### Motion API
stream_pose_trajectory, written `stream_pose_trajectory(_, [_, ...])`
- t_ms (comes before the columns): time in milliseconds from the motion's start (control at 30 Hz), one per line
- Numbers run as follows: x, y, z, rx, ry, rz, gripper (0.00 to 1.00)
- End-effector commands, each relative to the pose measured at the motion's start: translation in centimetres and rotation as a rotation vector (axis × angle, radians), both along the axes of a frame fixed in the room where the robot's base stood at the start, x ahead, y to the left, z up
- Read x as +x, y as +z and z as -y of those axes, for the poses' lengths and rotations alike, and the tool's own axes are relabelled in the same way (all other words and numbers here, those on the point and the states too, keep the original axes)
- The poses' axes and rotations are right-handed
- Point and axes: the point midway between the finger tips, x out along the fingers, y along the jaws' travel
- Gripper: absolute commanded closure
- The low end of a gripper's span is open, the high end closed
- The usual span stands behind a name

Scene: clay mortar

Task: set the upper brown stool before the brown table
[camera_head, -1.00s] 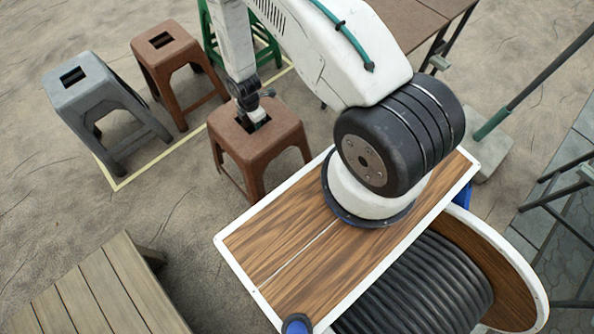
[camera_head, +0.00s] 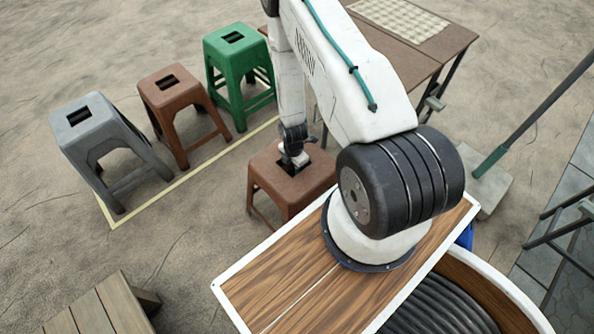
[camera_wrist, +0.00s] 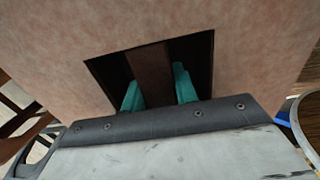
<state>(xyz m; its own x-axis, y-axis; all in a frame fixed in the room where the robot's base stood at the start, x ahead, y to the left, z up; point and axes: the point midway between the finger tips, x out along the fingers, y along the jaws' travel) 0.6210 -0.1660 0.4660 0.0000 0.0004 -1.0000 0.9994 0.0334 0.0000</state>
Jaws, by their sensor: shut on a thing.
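My gripper (camera_head: 296,160) is shut in the top slot of a brown stool (camera_head: 316,177). In the wrist view the teal fingertips (camera_wrist: 158,90) sit either side of a bar inside the slot of the stool top (camera_wrist: 245,50). The stool is upright, close to my base; the board hides part of its legs, and I cannot tell whether its feet touch the ground. A second brown stool (camera_head: 171,93) stands between the grey and green ones. The brown table (camera_head: 438,50) is behind my arm, up and to the right of the held stool, partly hidden.
A grey stool (camera_head: 85,124) and a green stool (camera_head: 237,55) stand along a pale yellow ground line (camera_head: 190,172). A checked cloth (camera_head: 405,22) lies on the table. A pole on a base (camera_head: 488,183) stands at right. A slatted wooden piece (camera_head: 95,312) is at lower left.

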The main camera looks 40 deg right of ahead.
Motion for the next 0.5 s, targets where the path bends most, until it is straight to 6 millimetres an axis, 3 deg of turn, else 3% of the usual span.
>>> stream_pose_trajectory(200, [-0.6, -0.1, 1.1, 0.000, -0.002, 0.000, 1.00])
stream_pose_trajectory(500, [-0.6, -3.6, 1.0, 0.000, 0.001, 0.000, 1.00])
